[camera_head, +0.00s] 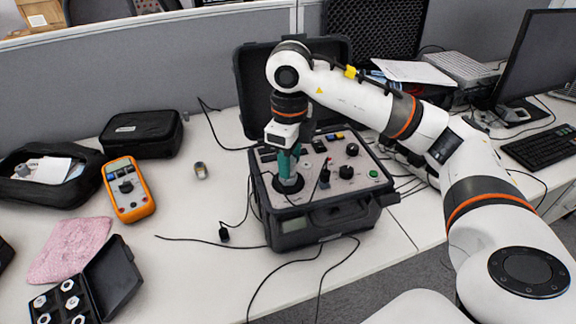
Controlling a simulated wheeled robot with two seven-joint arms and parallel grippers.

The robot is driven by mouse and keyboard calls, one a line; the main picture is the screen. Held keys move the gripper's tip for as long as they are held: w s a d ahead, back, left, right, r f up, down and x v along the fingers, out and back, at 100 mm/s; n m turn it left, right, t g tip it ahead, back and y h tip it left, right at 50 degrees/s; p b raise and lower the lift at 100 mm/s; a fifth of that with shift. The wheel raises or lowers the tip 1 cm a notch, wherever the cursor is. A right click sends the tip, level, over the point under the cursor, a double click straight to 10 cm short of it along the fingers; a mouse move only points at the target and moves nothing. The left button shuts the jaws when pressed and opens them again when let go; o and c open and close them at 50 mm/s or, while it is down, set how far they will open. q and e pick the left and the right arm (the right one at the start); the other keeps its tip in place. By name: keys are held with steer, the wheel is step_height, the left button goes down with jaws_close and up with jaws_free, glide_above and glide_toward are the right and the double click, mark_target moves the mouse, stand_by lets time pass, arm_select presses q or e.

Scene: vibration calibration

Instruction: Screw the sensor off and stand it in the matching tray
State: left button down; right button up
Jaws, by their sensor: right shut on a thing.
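My right gripper (289,152) points down over the left part of the calibrator's top panel. It is shut on the sensor (289,179), a small grey metal piece at the round black mount of the calibrator (330,230). The fingers hide much of the sensor, and I cannot tell whether it is still threaded on. My left gripper is not in view.
An orange multimeter (128,190), a pink cloth (70,250) and black pouches (141,133) lie on the left. A small metal piece (201,170) lies near the multimeter. Black cables (224,234) cross the table by the calibrator. A monitor (540,60) and keyboard (545,150) stand right.

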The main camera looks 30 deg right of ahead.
steer(key=shift+s+a+f, duration=0.1)
steer(key=shift+a+f, duration=0.2)
steer(key=shift+n+b, duration=0.65)
steer(key=shift+n, duration=1.35)
steer(key=shift+n+b, duration=0.35)
steer(key=shift+n, duration=0.55)
steer(key=shift+n+b, duration=0.35)
steer(key=shift+n, duration=0.75)
steer(key=shift+d, duration=0.1)
steer(key=o, duration=1.2)
steer(key=shift+w+d, duration=0.15)
steer(key=shift+w, duration=0.05)
steer(key=shift+c, duration=0.9)
